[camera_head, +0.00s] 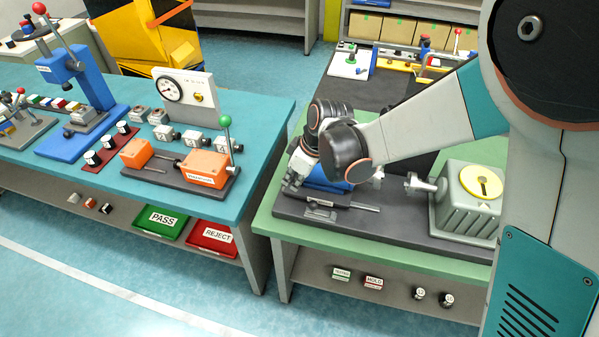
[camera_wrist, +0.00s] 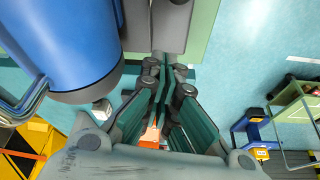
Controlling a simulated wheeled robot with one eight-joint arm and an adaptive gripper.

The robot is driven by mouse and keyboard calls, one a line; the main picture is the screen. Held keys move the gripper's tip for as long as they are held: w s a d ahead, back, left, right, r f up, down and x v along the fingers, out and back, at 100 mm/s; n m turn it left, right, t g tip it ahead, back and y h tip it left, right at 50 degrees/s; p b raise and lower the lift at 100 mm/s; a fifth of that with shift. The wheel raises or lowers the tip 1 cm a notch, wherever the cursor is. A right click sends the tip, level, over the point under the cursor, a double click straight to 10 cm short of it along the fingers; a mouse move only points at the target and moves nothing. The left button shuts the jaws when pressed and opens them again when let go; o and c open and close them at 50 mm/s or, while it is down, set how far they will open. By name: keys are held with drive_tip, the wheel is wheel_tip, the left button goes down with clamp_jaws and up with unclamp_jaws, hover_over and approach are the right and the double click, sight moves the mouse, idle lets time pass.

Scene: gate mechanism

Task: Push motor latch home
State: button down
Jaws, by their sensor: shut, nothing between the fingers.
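A blue motor (camera_head: 325,180) sits on the dark base plate (camera_head: 400,225) of the gate mechanism, on the green bench. My arm hides much of it. In the wrist view its blue cylinder (camera_wrist: 65,40) fills the upper left. A small metal latch piece (camera_head: 320,213) and a thin rod (camera_head: 365,208) lie along the plate's front left; I cannot tell exactly how far the latch is in. My gripper (camera_head: 291,184) points down at the plate's left end, beside the motor. Its fingers (camera_wrist: 165,68) are together and empty. Whether they touch anything is unclear.
A grey gearbox (camera_head: 466,205) with a yellow disc stands on the plate's right, with a shaft coupling (camera_head: 425,186) facing the motor. A blue-topped bench (camera_head: 255,125) with an orange fixture (camera_head: 205,165) stands to the left, across a narrow floor gap.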

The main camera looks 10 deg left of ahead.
sight(312, 207)
drive_tip(key=x, duration=0.3)
drive_tip(key=shift+a+f+b, duration=0.1)
drive_tip(key=shift+f+b, duration=0.25)
drive_tip(key=shift+b, duration=0.05)
drive_tip(key=d, duration=0.1)
drive_tip(key=s+d, duration=0.1)
drive_tip(key=d, duration=0.1)
drive_tip(key=shift+d+f+b, duration=0.15)
drive_tip(key=shift+b, duration=0.15)
drive_tip(key=shift+d+f, duration=0.15)
drive_tip(key=shift+d, duration=0.15)
drive_tip(key=d, duration=0.4)
drive_tip(key=shift+s, duration=0.2)
